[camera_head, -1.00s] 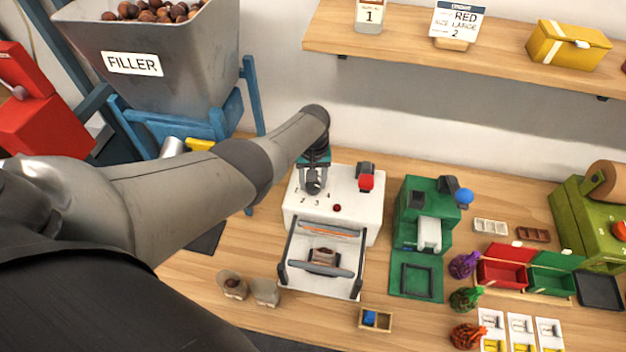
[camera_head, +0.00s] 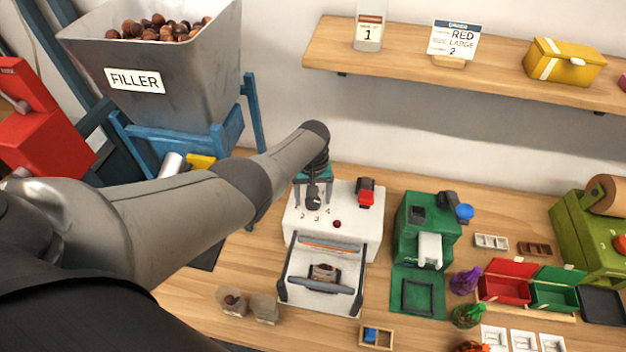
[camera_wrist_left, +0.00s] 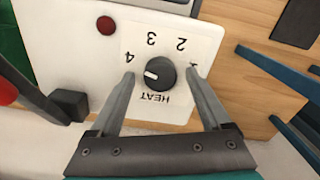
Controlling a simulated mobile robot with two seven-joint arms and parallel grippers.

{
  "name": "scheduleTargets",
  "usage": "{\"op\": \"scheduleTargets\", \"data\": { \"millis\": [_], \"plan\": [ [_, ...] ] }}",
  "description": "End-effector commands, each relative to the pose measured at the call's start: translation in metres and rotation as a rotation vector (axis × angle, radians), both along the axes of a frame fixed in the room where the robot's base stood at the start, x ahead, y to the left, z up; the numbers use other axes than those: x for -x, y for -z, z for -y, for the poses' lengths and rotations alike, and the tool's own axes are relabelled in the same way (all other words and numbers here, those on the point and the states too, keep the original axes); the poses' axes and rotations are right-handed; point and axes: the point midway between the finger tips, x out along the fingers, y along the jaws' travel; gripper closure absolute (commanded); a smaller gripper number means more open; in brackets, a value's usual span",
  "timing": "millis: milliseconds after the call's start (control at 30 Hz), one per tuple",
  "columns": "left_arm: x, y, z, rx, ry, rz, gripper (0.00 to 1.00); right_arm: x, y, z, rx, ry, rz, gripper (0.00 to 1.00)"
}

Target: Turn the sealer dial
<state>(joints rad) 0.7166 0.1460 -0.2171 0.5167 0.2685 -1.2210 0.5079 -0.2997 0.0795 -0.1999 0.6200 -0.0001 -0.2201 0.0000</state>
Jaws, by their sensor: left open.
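The white sealer (camera_head: 355,222) stands on the wooden bench in the head view. Its round dark dial (camera_wrist_left: 160,75) shows in the left wrist view on a pale plate marked 1 to 4 and HEAT. The dial's white mark points to picture left, nearest the 4. My left gripper (camera_wrist_left: 161,74) is open, one finger on each side of the dial; I cannot tell if they touch it. My right gripper is not in view.
A red knob (camera_head: 366,198) and a small red button (camera_wrist_left: 106,25) sit on the sealer. An open frame with a dark bar and a small bag (camera_head: 323,271) is at its front. A green machine (camera_head: 428,222) stands to the right, the filler hopper (camera_head: 185,75) behind left.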

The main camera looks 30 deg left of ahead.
Motion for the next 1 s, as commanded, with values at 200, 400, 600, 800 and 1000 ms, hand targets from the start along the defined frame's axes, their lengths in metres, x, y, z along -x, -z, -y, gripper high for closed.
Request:
{"op": "scheduleTargets", "data": {
  "millis": [200, 400, 600, 800, 1000],
  "plan": [
    [-0.001, -0.008, -0.001, 0.001, 0.000, 0.003, 0.19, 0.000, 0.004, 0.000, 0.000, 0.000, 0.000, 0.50],
    [-0.001, -0.019, 0.000, 0.000, 0.000, 0.004, 0.19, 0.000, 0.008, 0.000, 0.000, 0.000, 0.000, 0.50],
    [0.000, -0.047, -0.001, -0.001, 0.000, 0.004, 0.19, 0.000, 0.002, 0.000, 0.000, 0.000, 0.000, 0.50],
    [-0.001, -0.074, 0.000, 0.000, -0.001, 0.004, 0.19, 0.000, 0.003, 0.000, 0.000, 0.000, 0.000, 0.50],
    [-0.001, -0.110, -0.001, 0.000, 0.000, 0.006, 0.19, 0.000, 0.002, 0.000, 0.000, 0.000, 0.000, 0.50]
  ]
}}
